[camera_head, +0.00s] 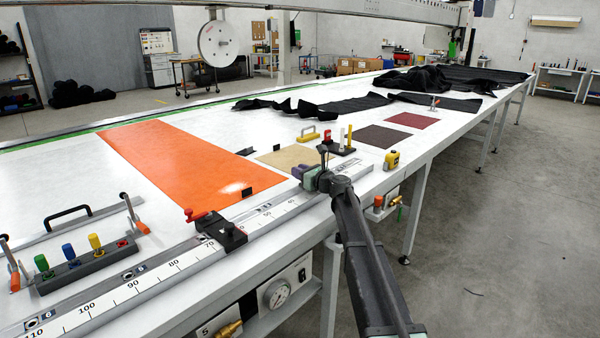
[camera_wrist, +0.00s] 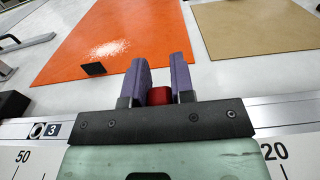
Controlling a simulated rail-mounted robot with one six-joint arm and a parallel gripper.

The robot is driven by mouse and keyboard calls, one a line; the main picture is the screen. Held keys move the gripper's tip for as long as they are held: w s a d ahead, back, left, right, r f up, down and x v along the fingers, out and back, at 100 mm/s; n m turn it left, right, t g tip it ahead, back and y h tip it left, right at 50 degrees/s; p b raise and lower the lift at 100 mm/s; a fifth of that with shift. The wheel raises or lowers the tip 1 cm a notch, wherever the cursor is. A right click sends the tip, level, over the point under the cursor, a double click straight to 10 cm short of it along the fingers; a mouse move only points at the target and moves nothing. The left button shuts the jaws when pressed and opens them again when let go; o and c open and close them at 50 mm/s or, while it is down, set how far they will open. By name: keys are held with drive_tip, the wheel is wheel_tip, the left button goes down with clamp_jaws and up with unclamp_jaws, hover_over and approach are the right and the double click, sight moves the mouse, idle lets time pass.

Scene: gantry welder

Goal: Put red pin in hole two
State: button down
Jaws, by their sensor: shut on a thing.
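The red pin shows as a red block (camera_wrist: 160,96) between the two purple fingers of my gripper (camera_wrist: 161,62) in the wrist view. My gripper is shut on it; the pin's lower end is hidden. In the head view my gripper (camera_head: 303,172) is over the scale rail (camera_head: 180,265) at the table's front edge, and the pin cannot be made out there. A hole marked 3 (camera_wrist: 38,130) shows on the rail, left of my gripper in the wrist view. Hole two is not visible. A grey pin block (camera_head: 88,264) holds green, blue and yellow pins; its right-end spot has a red mark.
A black stop with a red lever (camera_head: 222,231) sits on the rail to the left. An orange sheet (camera_head: 185,165) and a tan sheet (camera_head: 288,157) lie behind the rail. A black block with upright pegs (camera_head: 337,149) and a yellow tape measure (camera_head: 392,160) stand beyond my gripper.

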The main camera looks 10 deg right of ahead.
drive_tip(key=c, duration=0.9)
unclamp_jaws()
